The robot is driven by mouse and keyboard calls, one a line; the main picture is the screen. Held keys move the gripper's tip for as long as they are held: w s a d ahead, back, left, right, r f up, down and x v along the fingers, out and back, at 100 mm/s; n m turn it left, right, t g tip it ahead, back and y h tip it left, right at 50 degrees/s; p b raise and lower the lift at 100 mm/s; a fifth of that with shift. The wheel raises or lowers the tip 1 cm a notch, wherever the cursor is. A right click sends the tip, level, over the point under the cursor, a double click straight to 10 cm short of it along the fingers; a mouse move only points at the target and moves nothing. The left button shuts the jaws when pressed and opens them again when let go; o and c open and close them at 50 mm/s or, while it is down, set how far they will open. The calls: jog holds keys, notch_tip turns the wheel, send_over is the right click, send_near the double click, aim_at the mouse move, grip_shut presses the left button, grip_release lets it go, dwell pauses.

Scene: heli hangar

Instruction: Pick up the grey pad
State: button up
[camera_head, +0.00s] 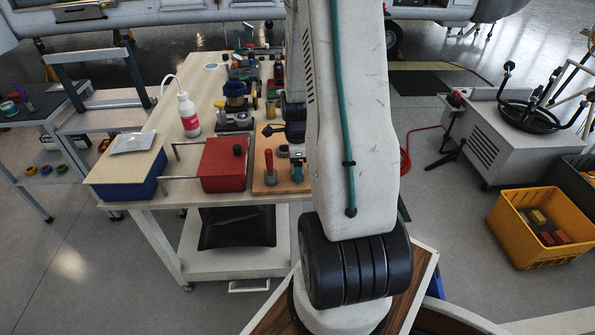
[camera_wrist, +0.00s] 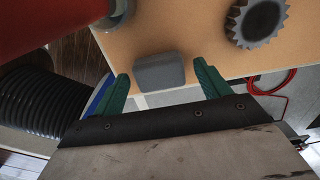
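The grey pad (camera_wrist: 158,73) is a small, dark grey block with rounded corners. In the wrist view it lies at the near edge of a tan board (camera_wrist: 190,40). My gripper (camera_wrist: 162,70) is open, with its two green fingers spread on either side of the pad and a gap at each side. I cannot tell whether the fingertips are down at the pad's height. In the head view my gripper (camera_head: 299,163) is over the board (camera_head: 262,180) on the workbench, partly behind my arm. I cannot make out the pad there.
A grey toothed gear (camera_wrist: 257,22) lies on the board right of the pad. A red-handled tool (camera_head: 269,165) stands to the left. A red box (camera_head: 222,166) and a white bottle (camera_head: 188,114) are on the bench (camera_head: 148,205). A yellow crate (camera_head: 535,247) is on the floor.

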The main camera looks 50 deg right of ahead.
jog(key=c, duration=0.8)
jog(key=shift+r, duration=0.1)
jog(key=shift+r, duration=0.55)
notch_tip(320, 180, up, 2)
jog(key=shift+d+r, duration=0.1)
jog(key=shift+r, duration=0.05)
jog(key=s+d, duration=0.3)
jog(key=d, duration=0.1)
jog(key=s+d+r, duration=0.1)
jog(key=s+d, duration=0.2)
jog(key=d, duration=0.1)
jog(key=s+d, duration=0.3)
jog(key=d, duration=0.2)
jog(key=shift+r, duration=0.2)
